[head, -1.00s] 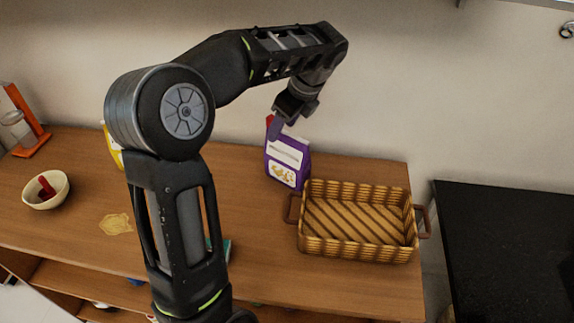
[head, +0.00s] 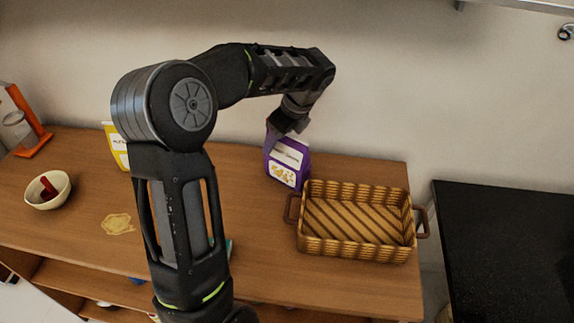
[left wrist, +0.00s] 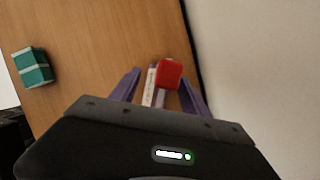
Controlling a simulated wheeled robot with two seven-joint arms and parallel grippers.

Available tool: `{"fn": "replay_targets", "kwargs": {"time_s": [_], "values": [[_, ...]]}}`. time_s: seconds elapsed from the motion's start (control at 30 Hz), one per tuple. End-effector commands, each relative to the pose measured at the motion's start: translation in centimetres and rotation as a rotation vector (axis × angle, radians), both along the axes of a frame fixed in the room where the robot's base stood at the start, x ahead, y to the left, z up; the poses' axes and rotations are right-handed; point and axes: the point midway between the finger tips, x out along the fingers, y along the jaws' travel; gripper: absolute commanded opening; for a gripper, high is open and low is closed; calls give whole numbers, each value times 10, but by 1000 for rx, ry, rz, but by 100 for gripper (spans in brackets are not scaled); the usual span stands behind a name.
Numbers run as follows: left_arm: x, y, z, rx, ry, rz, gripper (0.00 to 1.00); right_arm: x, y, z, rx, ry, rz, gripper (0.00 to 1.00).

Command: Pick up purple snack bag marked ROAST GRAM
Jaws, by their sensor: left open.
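My right gripper is not in view.
A yellow package (head: 117,147) is partly behind my arm. A cream bowl (head: 47,190) stands at the left. A teal box (left wrist: 33,67) shows in the left wrist view.

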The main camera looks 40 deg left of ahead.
Motion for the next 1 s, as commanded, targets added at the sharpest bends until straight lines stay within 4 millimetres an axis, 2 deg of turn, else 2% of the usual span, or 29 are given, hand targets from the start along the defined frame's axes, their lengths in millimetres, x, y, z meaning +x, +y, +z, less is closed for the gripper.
{"fn": "replay_targets", "kwargs": {"time_s": [0.2,0.87,1.0], "values": [[0,0,0,0,0,0,54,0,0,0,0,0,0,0],[0,0,0,0,0,0,0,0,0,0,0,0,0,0],[0,0,0,0,0,0,0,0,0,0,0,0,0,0]]}}
